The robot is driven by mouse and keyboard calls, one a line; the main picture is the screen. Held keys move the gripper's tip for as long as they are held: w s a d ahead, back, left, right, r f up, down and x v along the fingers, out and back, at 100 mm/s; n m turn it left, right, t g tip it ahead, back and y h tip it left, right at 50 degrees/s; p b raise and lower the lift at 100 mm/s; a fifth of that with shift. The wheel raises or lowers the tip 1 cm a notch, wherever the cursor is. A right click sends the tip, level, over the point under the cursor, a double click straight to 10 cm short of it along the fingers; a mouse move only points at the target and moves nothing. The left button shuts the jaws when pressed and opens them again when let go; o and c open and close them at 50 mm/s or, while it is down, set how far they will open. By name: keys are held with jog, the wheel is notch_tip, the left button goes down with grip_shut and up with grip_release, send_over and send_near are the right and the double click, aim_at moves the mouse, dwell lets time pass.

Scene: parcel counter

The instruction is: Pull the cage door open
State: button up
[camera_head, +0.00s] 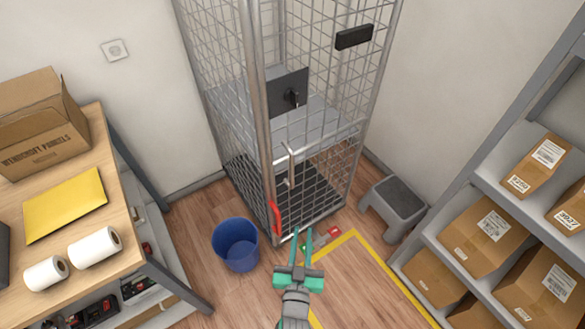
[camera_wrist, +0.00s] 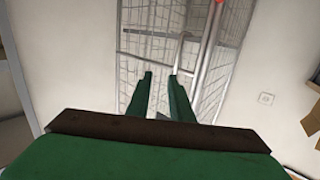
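The wire mesh cage (camera_head: 262,130) stands against the back wall in the head view, with a dark floor inside. A red handle (camera_head: 275,220) is at the bottom of its front left post. I cannot tell whether the door stands ajar. My gripper (camera_head: 302,234) is open and empty, with green fingers apart, in front of the cage's lower front edge, right of the red handle. In the wrist view the fingers (camera_wrist: 160,76) point at the cage mesh (camera_wrist: 150,75), with nothing between them.
A blue bucket (camera_head: 236,245) stands left of my gripper, close to the cage. A grey step stool (camera_head: 393,205) is to the right. A workbench (camera_head: 135,235) fills the left and a parcel shelf (camera_head: 455,245) the right. Yellow tape (camera_head: 385,270) marks the floor.

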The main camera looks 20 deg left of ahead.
jog(key=n+y, duration=0.1)
jog(key=y, duration=0.1)
send_near(292, 170)
jog(key=x, duration=1)
jog(key=shift+w+a, duration=0.15)
jog(key=shift+w, duration=0.15)
grip_shut()
